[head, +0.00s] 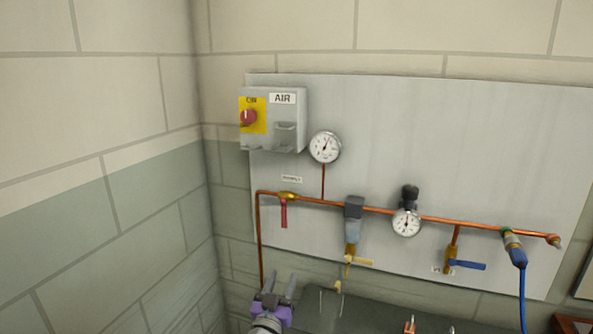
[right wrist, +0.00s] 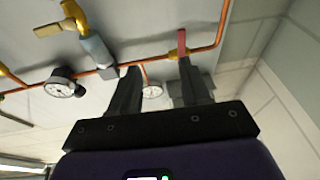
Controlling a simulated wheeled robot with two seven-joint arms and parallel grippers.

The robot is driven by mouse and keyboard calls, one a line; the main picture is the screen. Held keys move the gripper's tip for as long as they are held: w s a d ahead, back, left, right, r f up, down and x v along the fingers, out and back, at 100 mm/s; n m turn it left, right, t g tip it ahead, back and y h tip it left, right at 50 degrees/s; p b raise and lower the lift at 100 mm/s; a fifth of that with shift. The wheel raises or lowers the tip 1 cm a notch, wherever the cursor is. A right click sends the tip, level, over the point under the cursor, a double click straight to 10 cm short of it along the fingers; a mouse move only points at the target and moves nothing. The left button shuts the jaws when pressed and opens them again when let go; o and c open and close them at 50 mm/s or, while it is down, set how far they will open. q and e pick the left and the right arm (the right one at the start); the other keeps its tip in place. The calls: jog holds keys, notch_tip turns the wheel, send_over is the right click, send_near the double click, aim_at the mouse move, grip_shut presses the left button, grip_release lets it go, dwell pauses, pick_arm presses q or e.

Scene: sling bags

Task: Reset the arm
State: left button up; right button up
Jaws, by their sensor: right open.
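My right gripper (head: 280,282) is at the bottom of the head view, left of centre, with purple sides and two dark fingers pointing up. It is open, with a clear gap between the fingers and nothing in it. It lies below the red valve handle (head: 284,214) on the copper pipe (head: 335,203). In the right wrist view the two fingers of the gripper (right wrist: 158,72) stand apart. The red handle (right wrist: 182,43) shows just beyond the right finger there; I cannot tell the exact distance. My left gripper is not in view.
A grey wall panel (head: 450,130) carries an AIR switch box (head: 285,130), an upper gauge (head: 325,147), a lower gauge (head: 406,222), a blue-handled valve (head: 468,265) and a blue hose (head: 522,295). A block wall (head: 110,160) stands on the left. A dark surface (head: 360,312) lies below.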

jog(key=s+d+f+n+g+y+p, duration=0.1)
jog(key=d+f+g+y, duration=0.2)
jog(key=f, duration=0.7)
jog(key=s+d+f+n+g+y, duration=0.1)
jog(key=d+f+g, duration=0.3)
jog(key=f, duration=0.6)
jog(key=s+d+f+g+y+p, duration=0.1)
jog(key=s+d+f+g, duration=0.1)
jog(key=s+f, duration=0.25)
jog(key=s+d+f+g+y, duration=0.1)
jog(key=s+d+f, duration=0.2)
jog(key=f, duration=0.2)
pick_arm(q)
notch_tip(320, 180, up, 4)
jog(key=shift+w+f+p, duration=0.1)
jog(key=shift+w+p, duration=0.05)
jog(key=shift+p, duration=0.65)
pick_arm(e)
jog(key=s+f+g+y, duration=0.1)
jog(key=s+f+g, duration=0.1)
jog(key=s, duration=0.7)
jog(key=s+d+f+m+g+y, duration=0.1)
jog(key=s+f+g, duration=0.2)
jog(key=s, duration=0.6)
jog(key=s+f+m+g+y, duration=0.1)
jog(key=s+f+g, duration=0.2)
jog(key=s, duration=0.7)
jog(key=shift+d+g, duration=0.3)
jog(key=shift+g, duration=0.7)
